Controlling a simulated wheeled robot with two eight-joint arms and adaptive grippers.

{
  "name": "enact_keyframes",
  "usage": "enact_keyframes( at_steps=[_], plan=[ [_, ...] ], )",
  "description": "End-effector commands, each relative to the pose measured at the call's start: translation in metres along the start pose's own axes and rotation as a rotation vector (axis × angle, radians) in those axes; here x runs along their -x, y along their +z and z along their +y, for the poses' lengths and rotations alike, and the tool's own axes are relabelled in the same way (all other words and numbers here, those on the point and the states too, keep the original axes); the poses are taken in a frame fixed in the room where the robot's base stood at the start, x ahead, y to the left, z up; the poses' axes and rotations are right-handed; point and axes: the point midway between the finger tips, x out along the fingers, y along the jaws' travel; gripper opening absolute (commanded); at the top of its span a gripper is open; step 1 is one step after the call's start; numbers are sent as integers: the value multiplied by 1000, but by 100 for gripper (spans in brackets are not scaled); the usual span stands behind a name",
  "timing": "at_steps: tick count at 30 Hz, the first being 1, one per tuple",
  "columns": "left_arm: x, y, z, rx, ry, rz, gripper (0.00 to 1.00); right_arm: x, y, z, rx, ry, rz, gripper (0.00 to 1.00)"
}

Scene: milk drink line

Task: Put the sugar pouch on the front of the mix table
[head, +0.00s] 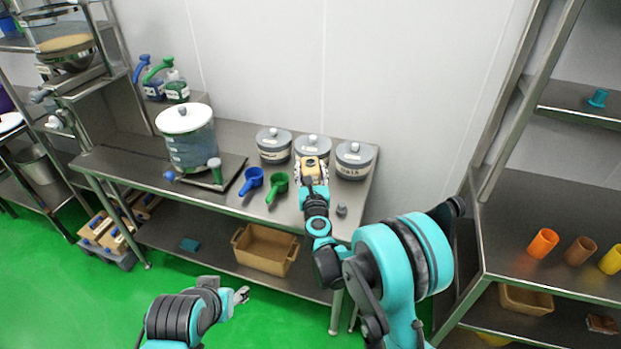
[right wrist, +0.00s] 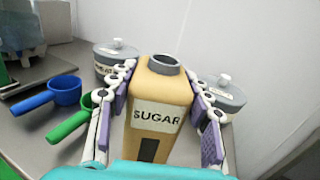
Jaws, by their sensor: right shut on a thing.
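The sugar pouch (right wrist: 163,95) is a tan container with a grey round neck and a SUGAR label, upright in the right wrist view. My right gripper (head: 312,170) is shut on it, with a finger pad on each side. In the head view the pouch (head: 312,162) shows small between the fingers, over the right part of the steel mix table (head: 135,170), in front of the lidded pots. I cannot tell whether its base touches the table. My left gripper (head: 241,295) is empty, its fingers apart, low over the green floor in front of the table.
Three grey lidded pots (head: 273,144) stand at the back of the table. A blue scoop (head: 252,180) and a green scoop (head: 277,186) lie left of the pouch. A large white-lidded container (head: 188,140) stands further left. The table's front strip is mostly clear.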

Motion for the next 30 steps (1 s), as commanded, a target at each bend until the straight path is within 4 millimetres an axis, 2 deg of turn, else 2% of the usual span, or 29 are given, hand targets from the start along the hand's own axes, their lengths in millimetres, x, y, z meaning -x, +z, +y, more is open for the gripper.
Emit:
enact_keyframes(
  at_steps=[1, 3, 15, 16, 18, 30],
  plan=[
    [-6, 5, 0, 0, 0, 0, 47, 0, -13, 0, 0, 0, 0, 0],
    [-10, 7, 0, 0, 0, 0, 47, 0, -22, 0, 0, 0, 0, 0],
    [-12, 9, 0, 0, 0, 0, 47, 0, -27, 0, 0, 0, 0, 0],
    [-12, 9, 0, 0, 0, 0, 47, 0, -27, 0, 0, 0, 0, 54],
    [-11, 8, 0, 0, 0, 0, 47, 0, -26, 0, 0, 0, 0, 70],
    [-7, 5, 0, 0, 0, 0, 47, 0, -20, 0, 0, 0, 0, 70]
  ],
)
